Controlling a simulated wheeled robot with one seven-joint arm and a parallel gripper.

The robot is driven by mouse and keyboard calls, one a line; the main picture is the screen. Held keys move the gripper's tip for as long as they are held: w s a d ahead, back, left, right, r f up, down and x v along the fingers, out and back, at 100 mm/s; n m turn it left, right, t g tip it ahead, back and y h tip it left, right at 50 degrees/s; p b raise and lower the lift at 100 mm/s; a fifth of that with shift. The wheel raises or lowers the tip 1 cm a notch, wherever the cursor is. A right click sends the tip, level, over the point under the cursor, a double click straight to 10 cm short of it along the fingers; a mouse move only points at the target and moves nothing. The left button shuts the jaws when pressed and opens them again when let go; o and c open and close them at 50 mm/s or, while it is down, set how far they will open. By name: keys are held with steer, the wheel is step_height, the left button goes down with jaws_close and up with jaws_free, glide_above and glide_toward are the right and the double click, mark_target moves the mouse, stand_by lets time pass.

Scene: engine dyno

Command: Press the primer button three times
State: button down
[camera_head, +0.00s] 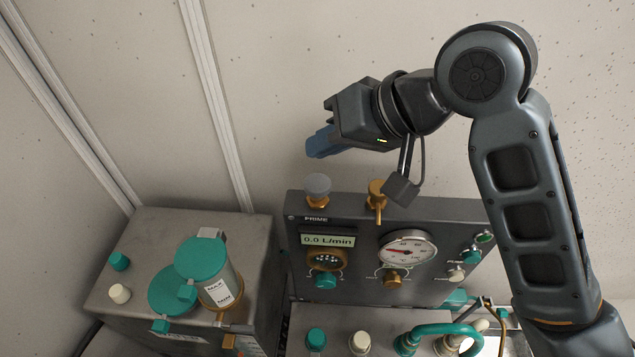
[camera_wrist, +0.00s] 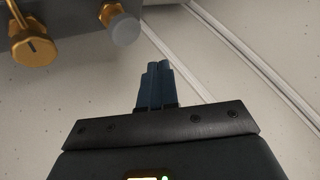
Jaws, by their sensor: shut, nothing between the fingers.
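The primer button (camera_head: 317,186) is a grey round cap on a brass collar, on top of the dark control panel (camera_head: 360,290), above the "PRIME" label. In the wrist view the button (camera_wrist: 124,30) shows at the upper left, just off my fingertips. My gripper (camera_head: 318,144) is shut and empty, with blue fingers. In the head view it appears above the button, apart from it. In the wrist view the shut fingers (camera_wrist: 158,72) point upward in the picture, to the right of the button.
A brass lever valve (camera_head: 377,195) stands right of the button; it also shows in the wrist view (camera_wrist: 32,47). The panel has a display reading 0.0 L/min (camera_head: 328,240) and a dial gauge (camera_head: 407,248). A teal-capped reservoir (camera_head: 221,287) stands on the metal cabinet at left.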

mark_target(313, 180)
steer(key=shift+f+b, duration=0.65)
steer(key=shift+f, duration=1.1)
steer(key=shift+f, duration=0.1)
stand_by(0.6)
steer(key=shift+f, duration=0.3)
steer(key=shift+f+b, duration=0.6)
steer(key=shift+f, duration=0.45)
stand_by(1.1)
steer(key=shift+r, duration=0.15)
steer(key=shift+r+p, duration=1.35)
steer(key=shift+p, duration=0.1)
steer(key=shift+r+p, duration=0.8)
steer(key=shift+r, duration=1.7)
